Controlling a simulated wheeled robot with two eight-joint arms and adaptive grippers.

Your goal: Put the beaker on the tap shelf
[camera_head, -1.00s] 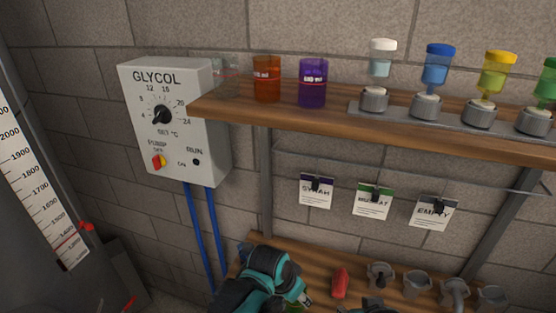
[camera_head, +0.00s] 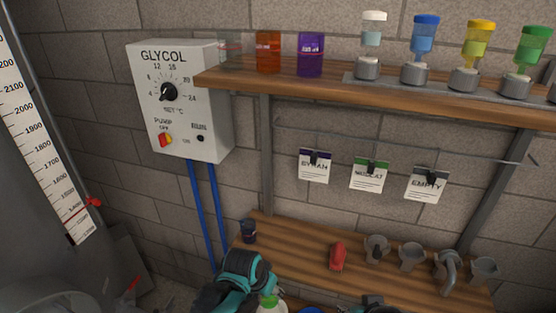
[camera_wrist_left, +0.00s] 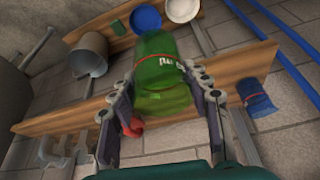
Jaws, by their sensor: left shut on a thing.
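My left gripper (camera_wrist_left: 165,105) is shut on a green see-through beaker (camera_wrist_left: 160,75) with a red line and white marks. In the head view my left gripper (camera_head: 242,285) is at the bottom, in front of the tap shelf (camera_head: 300,252), and only a green bit of the beaker (camera_head: 268,299) shows. The tap shelf is the lower plank, bearing a red tap (camera_head: 337,255) and several grey fittings. In the wrist view the beaker overlaps this shelf (camera_wrist_left: 215,92); I cannot tell whether they touch. A dark part, likely my right gripper (camera_head: 372,303), shows at the bottom edge; its jaws are unclear.
A dark blue beaker (camera_head: 249,231) stands at the shelf's left end. Bare wood lies between it and the red tap. Orange (camera_head: 268,52) and purple (camera_head: 310,55) beakers stand on the upper shelf (camera_head: 300,85). A metal bucket (camera_wrist_left: 88,54) shows in the wrist view.

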